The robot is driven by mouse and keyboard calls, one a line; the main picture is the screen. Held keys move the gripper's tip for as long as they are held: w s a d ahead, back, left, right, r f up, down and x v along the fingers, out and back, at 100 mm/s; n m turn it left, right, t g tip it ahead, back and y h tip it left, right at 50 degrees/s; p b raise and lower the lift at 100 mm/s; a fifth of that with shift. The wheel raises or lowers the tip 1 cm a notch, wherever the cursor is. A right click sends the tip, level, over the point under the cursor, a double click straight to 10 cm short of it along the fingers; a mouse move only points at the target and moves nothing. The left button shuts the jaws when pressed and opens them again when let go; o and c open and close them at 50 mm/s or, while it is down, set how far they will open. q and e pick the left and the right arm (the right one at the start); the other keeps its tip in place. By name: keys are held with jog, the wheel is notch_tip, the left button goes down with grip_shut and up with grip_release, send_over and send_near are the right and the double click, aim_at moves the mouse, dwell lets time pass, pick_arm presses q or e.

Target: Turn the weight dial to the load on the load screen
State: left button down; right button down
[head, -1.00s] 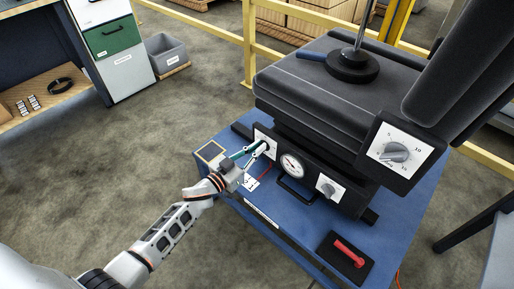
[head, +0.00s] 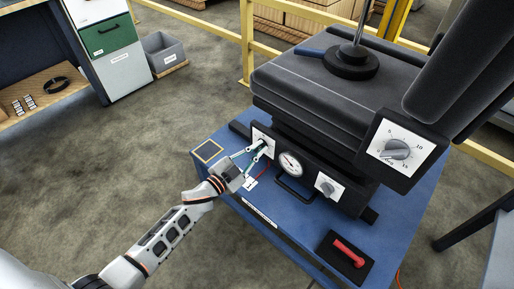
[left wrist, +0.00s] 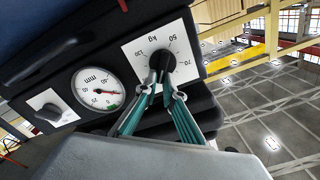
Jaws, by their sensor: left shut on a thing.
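The weight dial is a black knob (left wrist: 162,60) on a white plate marked in kg, upside down in the left wrist view. Its plate (head: 259,135) shows in the head view at the left end of the black seat base. My left gripper (left wrist: 164,92) is shut on the knob, with one teal-lined finger on either side. In the head view the gripper (head: 258,149) reaches the dial from the front left. The fingers partly hide the knob and its pointer, so I cannot tell its setting. I cannot make out a load reading. My right gripper is not in view.
A round gauge (head: 291,164) and a smaller knob (head: 327,187) sit right of the dial. A larger dial (head: 397,149) is on the side box. A red handle (head: 348,254) lies on the blue table (head: 300,235). A small framed panel (head: 207,151) lies at its left corner.

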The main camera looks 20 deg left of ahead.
pick_arm(q)
jog(key=shift+s+d+f+m, duration=0.15)
jog(key=shift+f+m, duration=0.15)
jog(key=shift+m, duration=0.7)
jog(key=shift+m+b, duration=0.3)
jog(key=shift+m, duration=0.1)
jog(key=m, duration=0.2)
jog(key=shift+d+f+m+b, duration=0.15)
jog(key=shift+f+m+b, duration=0.15)
jog(key=shift+b, duration=0.1)
jog(key=shift+m, duration=0.5)
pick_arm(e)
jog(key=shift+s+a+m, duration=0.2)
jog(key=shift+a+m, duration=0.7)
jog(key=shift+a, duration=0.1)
pick_arm(q)
jog(key=shift+r, duration=0.1)
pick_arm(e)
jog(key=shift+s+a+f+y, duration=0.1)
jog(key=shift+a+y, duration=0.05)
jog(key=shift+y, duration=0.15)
pick_arm(q)
jog(key=c, duration=2.2)
grip_release()
jog(key=shift+o, duration=0.2)
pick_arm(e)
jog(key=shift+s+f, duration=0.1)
